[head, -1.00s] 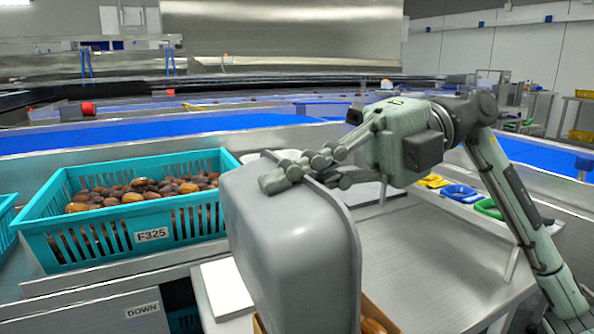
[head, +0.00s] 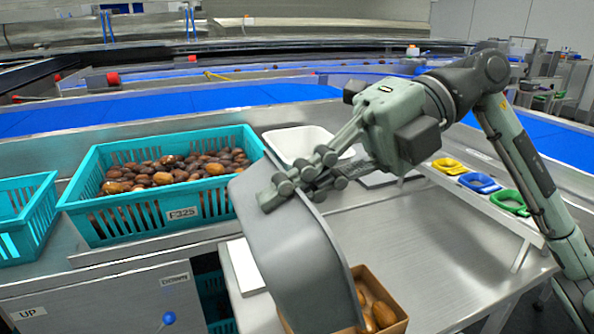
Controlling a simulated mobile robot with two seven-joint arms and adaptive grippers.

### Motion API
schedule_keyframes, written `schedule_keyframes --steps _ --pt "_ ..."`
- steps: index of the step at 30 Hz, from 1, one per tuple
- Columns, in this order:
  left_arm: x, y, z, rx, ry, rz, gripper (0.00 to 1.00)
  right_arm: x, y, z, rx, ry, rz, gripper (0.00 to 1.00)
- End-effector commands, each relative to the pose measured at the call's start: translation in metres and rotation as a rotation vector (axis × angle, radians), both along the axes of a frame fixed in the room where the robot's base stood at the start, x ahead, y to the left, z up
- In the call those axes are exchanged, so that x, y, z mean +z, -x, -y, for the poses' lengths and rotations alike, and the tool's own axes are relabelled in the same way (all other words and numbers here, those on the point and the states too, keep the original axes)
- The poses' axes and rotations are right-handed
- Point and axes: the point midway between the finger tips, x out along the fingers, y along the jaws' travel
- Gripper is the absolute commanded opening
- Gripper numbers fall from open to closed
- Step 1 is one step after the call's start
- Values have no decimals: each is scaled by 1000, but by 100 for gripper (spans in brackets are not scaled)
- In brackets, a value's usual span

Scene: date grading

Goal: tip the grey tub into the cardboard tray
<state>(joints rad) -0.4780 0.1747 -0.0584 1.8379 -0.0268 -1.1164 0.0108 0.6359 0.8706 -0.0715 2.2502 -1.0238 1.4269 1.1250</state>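The grey tub (head: 290,255) is tilted steeply, its outer side and base towards me, in the middle of the head view. My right gripper (head: 312,172) is shut on the tub's upper rim. The cardboard tray (head: 393,328) is below the tub's lower right edge, partly hidden by it. Several brown dates (head: 380,314) lie in the part of the tray that shows. The tub's inside is hidden from me. My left gripper is not in view.
A teal crate (head: 150,222) full of dates stands at left, and another teal crate (head: 30,215) at the far left. A white tub (head: 300,140) is behind my gripper. Yellow, blue and green small trays (head: 480,182) are at right. Bare steel bench (head: 420,245) lies right of the tub.

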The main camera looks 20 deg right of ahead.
Motion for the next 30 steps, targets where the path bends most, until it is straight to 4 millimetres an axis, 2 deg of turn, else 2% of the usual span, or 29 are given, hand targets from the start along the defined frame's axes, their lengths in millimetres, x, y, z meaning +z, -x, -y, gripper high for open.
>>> schedule_keyframes --steps 13,24,30 --pt "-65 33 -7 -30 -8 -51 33 2 1 -12 2 96 8 0" --pt "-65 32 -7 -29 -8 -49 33 -2 1 -40 1 333 22 0" --pt "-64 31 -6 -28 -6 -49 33 -14 2 -57 2 534 30 0"
